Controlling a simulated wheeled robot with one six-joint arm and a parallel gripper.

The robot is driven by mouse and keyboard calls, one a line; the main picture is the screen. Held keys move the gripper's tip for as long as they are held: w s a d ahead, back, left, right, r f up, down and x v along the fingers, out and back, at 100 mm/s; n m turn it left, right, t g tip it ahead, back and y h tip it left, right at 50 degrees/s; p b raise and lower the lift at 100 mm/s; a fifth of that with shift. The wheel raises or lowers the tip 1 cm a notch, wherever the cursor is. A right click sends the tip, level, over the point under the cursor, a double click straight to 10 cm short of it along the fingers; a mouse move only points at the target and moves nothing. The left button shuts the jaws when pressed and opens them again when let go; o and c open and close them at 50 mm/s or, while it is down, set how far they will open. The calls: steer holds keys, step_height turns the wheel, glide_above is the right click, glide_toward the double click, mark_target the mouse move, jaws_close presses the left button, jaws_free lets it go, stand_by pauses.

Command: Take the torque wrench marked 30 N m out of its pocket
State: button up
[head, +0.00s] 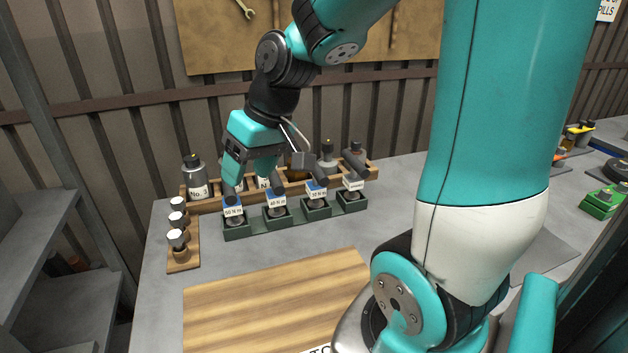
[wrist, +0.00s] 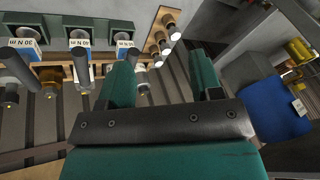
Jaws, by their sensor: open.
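The torque wrench marked 30 N m (head: 317,193) stands in a green pocket, third from the left in the row, with its dark handle leaning up. It also shows upside down at the left edge of the wrist view (wrist: 22,44). The 40 N m wrench (head: 276,202) and the 50 N m wrench (head: 233,211) stand in pockets to its left. My gripper (head: 250,172) is open and empty, above and behind the 50 and 40 N m wrenches, left of the 30 N m one. In the wrist view nothing lies between its two green fingers (wrist: 163,85).
A fourth wrench (head: 353,184) stands at the right end of the row. Behind is a wooden rack (head: 205,205) with bottles, partly hidden by my gripper. A wooden holder (head: 184,262) with several capped pieces stands left. A wooden board (head: 275,300) lies bare in front.

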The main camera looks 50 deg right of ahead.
steer(key=w+d+r+m+t+h+p, duration=0.15)
steer(key=d+m, duration=0.25)
steer(key=d, duration=0.9)
steer(key=m+h+p, duration=0.1)
steer(key=m+h, duration=0.1)
glide_toward(318, 166)
steer(key=shift+m, duration=0.3)
steer(key=p+x, duration=0.2)
steer(key=x, duration=0.3)
steer(key=shift+a+f, duration=0.2)
steer(key=shift+f, duration=0.05)
steer(key=shift+p+x, duration=1.1)
steer(key=shift+x, duration=1.85)
steer(key=shift+w+d+r, duration=0.1)
steer(key=shift+d, duration=0.05)
jaws_close()
